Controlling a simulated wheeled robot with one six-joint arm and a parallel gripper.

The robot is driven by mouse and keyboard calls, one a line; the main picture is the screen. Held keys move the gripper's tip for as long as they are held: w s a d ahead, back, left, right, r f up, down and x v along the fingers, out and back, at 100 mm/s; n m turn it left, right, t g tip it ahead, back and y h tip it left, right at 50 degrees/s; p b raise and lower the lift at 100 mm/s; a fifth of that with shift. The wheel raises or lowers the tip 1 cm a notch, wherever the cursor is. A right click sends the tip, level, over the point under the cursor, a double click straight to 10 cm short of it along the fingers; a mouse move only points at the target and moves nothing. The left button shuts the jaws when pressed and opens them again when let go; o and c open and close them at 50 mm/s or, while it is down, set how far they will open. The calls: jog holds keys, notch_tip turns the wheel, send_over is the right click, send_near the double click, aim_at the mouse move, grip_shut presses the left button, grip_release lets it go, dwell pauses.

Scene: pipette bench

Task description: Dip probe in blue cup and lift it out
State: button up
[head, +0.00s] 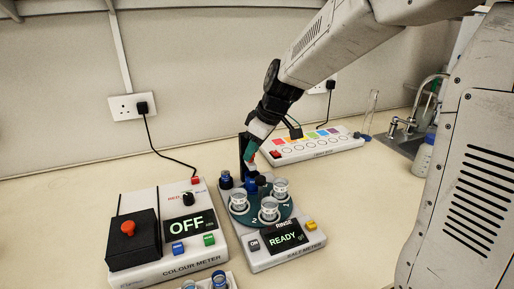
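The salt meter (283,259) stands in the middle of the bench, its screen reading "READY" under the word "RINSE". Its dark green round tray (256,216) carries clear cups, at the left (239,203), right (280,189) and front (270,211). A blue piece (251,186) shows at the tray's back; I cannot tell whether it is the blue cup. A dark upright part (243,153), perhaps the probe or its post, stands behind it. My gripper (251,158) points down at this upright, above the tray's back edge. Whether its fingers hold anything is too small to tell.
The colour meter (175,270), reading "OFF", stands at the left with a black box and red knob. A small dark blue bottle (225,180) stands beside the tray. A colour-patch panel (311,146) and sink (408,146) lie behind. Bench at front right is clear.

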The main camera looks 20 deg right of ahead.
grip_shut()
jog(key=shift+w+r, duration=0.1)
jog(key=shift+r, duration=2.7)
grip_release()
jog(key=shift+r, duration=0.1)
jog(key=v, duration=0.7)
jog(key=shift+r, duration=0.25)
